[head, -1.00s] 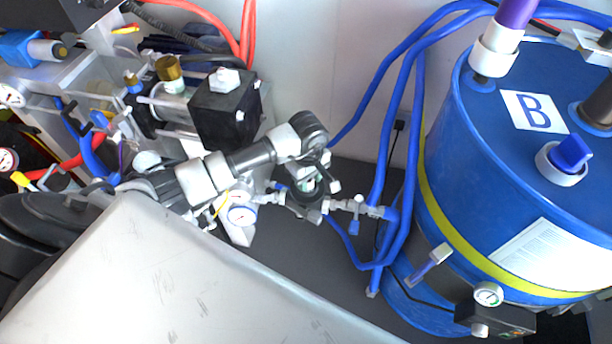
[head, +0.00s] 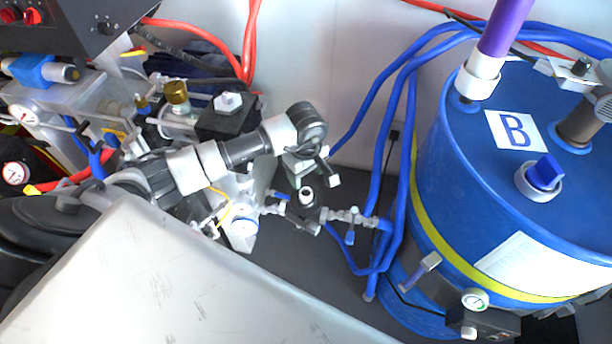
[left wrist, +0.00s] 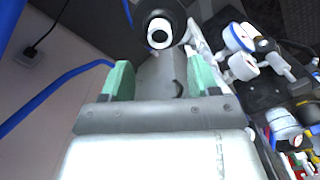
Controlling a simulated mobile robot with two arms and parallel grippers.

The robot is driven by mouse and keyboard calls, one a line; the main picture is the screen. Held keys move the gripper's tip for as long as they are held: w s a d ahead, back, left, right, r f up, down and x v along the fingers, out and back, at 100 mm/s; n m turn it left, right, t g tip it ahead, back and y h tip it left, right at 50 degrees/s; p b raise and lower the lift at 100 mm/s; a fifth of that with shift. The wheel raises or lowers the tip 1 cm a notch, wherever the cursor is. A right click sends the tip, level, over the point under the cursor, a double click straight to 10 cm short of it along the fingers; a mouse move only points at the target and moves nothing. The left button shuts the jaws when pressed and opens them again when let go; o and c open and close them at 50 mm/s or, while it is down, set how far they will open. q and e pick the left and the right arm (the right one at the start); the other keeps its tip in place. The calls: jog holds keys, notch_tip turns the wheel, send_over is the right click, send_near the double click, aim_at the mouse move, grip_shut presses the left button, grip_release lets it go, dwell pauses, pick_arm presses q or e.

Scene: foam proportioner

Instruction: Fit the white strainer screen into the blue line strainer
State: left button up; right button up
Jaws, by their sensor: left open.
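The line strainer sits in the pipe run left of the blue drum; its dark body (head: 303,220) has an upturned round mouth. A white ring with a dark centre, apparently the end of the white strainer screen (head: 307,194), shows in that mouth. The left wrist view shows the white ring (left wrist: 159,34) inside the dark round mouth. How deep it sits I cannot tell. My left gripper (head: 305,173) is just above and behind the mouth, apart from it. In the left wrist view its green-padded fingers (left wrist: 161,80) are open with nothing between them. My right gripper is not in view.
The blue drum (head: 450,200) marked B stands at the right. Blue hoses (head: 380,160) run between it and the strainer. A white-faced gauge (head: 243,228) and valves crowd the strainer's left. The dark floor below the pipe is clear.

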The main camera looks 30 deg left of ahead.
pick_arm(q)
notch_tip(320, 180, up, 4)
jog(key=shift+p, duration=0.75)
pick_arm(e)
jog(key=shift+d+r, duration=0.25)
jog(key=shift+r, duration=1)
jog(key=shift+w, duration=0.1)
